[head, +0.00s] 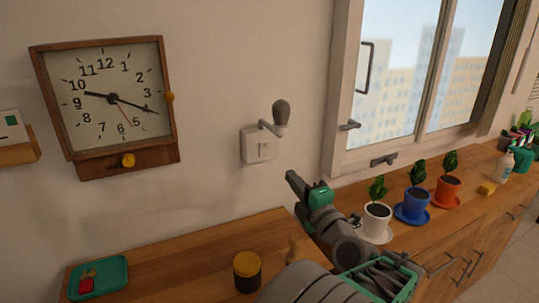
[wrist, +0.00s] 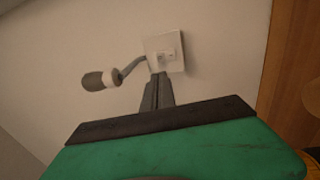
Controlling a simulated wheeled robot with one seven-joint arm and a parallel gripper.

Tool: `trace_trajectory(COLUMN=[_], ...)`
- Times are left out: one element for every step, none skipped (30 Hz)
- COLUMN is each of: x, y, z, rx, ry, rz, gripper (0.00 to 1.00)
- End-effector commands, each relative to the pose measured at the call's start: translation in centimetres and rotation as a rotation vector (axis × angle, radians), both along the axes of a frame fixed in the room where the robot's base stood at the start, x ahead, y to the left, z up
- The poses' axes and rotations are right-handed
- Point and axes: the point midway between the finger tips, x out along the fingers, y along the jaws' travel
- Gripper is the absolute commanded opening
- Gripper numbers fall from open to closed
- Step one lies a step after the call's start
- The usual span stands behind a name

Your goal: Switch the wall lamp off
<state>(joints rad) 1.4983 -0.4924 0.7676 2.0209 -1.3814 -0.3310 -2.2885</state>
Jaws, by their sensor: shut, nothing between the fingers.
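The wall lamp has a dark grey bulb (head: 281,112) on a short bent arm, fixed to a pale square switch plate (head: 248,146) on the wall. The bulb looks unlit. A small rocker switch (head: 264,149) sits on the plate. In the wrist view the bulb (wrist: 98,80) is left of the plate (wrist: 176,48), and the switch (wrist: 165,57) shows on it. My gripper (head: 291,176) is shut and empty, below and right of the plate in the head view. In the wrist view its fingertips (wrist: 158,78) appear just below the switch; I cannot tell whether they touch it.
A wooden clock (head: 108,102) hangs at left. The window (head: 400,80) is at right. The wall around the plate is clear.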

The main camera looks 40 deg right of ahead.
Motion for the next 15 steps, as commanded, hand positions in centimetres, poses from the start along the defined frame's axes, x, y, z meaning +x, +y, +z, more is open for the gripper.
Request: trace_trajectory(x=[0.0,0.1,0.3,0.4,0.7,1.2,1.6,2.2,2.9,3.5,4.2,5.1,5.7,6.3,7.2], y=[0.0,0.0,0.0,-0.1,-0.2,-0.2,-0.3,-0.4,-0.6,-0.8,-1.0,-1.2,-1.4,-1.6,-1.8], z=[0.0,0.0,0.1,0.1,0.2,0.3,0.4,0.5,0.6,0.7,0.8,0.9,1.0,1.1,1.2], rx=[0.0,0.001,0.001,0.001,0.002,0.003,0.003,0.003,0.003,0.004,0.004,0.004,0.003,0.004,0.004], ry=[0.001,0.001,0.001,0.002,0.001,0.001,0.002,0.002,0.002,0.003,0.003,0.003,0.003,0.003,0.003], rz=[0.0,0.001,0.001,0.002,0.002,0.004,0.005,0.006,0.007,0.007,0.007,0.008,0.007,0.007,0.007], gripper=[0.0,0.0,0.0,0.0,0.0,0.0,0.0,0.0,0.0,0.0,0.0,0.0,0.0,0.0,0.0])
